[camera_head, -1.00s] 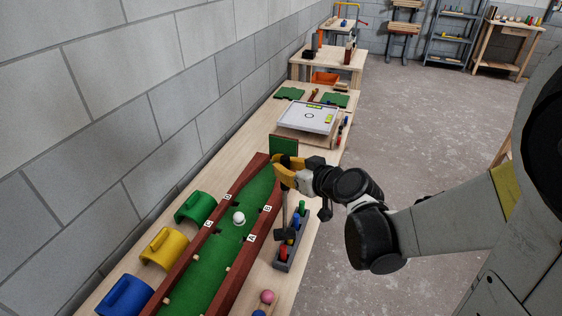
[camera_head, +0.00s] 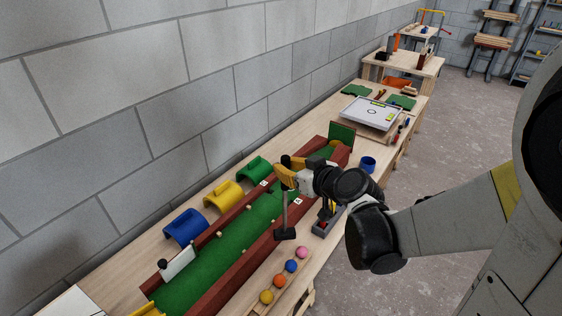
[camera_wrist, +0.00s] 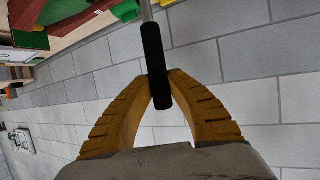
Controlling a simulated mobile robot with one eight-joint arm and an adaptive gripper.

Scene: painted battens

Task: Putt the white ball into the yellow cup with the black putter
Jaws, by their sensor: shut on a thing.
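My gripper (camera_head: 286,177) is shut on the black putter, whose dark grip (camera_wrist: 156,68) stands between the yellow fingers in the wrist view. I cannot see the white ball; my gripper and the putter cover part of the lane. A yellow arched cup-like piece (camera_head: 223,196) lies left of the lane, between a blue one (camera_head: 186,228) and a green one (camera_head: 253,170). A yellow thing (camera_head: 147,309) shows partly at the lane's near end.
The green lane (camera_head: 235,238) runs between red rails. A white plate (camera_head: 179,262) stands across its near part. Pink, blue, orange and yellow balls (camera_head: 267,297) sit in a row right of it. A grey rack (camera_head: 327,224) and a blue cup (camera_head: 368,163) stand further back.

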